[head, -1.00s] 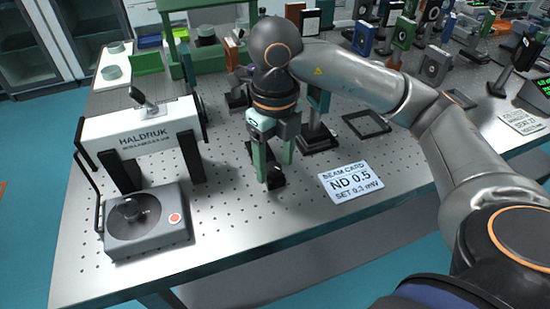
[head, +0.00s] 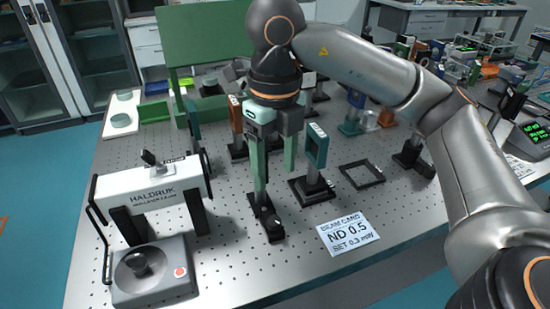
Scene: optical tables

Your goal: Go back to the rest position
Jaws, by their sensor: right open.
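My right gripper (head: 276,180) hangs fingers down over the optical table, its two green fingers apart and nothing seen between them. A slim black mount base (head: 267,222) stands on the table just below the fingers, and the left finger overlaps it in the picture. I cannot tell whether they touch. A green-framed filter on a post (head: 316,147) stands just right of the gripper. My left gripper is not in view.
A white HALDRUK device (head: 152,190) and a grey dial box (head: 152,275) stand at the left. A beam card (head: 348,234) and an empty black frame (head: 361,174) lie to the right. More optics and a green panel (head: 205,42) are behind. The front strip of perforated table (head: 245,280) is clear.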

